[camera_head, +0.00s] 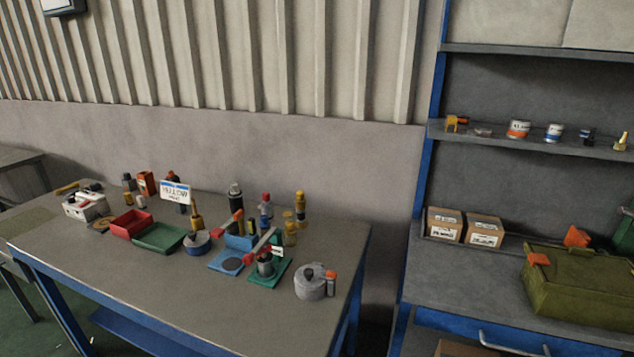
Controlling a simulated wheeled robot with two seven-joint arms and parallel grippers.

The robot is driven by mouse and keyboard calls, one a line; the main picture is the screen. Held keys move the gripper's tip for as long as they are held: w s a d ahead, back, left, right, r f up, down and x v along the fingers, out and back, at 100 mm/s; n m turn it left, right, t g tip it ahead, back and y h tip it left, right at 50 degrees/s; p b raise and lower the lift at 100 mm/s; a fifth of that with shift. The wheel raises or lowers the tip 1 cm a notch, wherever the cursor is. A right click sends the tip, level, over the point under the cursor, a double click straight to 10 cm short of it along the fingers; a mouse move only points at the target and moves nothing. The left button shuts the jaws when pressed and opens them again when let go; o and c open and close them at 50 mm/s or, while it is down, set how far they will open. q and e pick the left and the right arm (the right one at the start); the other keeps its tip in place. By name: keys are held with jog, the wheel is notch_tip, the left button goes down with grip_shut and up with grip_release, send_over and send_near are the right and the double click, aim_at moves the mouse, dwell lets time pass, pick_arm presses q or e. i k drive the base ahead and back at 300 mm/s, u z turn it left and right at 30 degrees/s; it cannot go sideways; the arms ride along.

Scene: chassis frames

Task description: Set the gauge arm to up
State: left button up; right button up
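What looks like the gauge sits on a green plate (282,277) near the right part of the blue-framed table. It has a round dark-and-silver body (265,265). A pale bar, which may be the gauge arm (265,237), slants up to the right above it, with a red piece (249,258) at its lower left end. I cannot tell exactly how the bar joins the body. A white tag (278,251) shows beside it. Neither of my grippers is in view.
A blue plate with a dark disc (231,264) lies just left, with a red lever (228,223) behind it. A grey round pot (310,284) stands at right. Red (131,224) and green (159,238) trays lie left. Several bottles stand behind. The table's front is clear.

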aim_at(248, 259)
jog(key=z, duration=0.3)
jog(key=k, duration=0.75)
jog(key=z, duration=0.6)
jog(key=k, duration=0.55)
jog(key=u, duration=0.4)
jog(key=i, duration=0.9)
jog(key=z, duration=0.1)
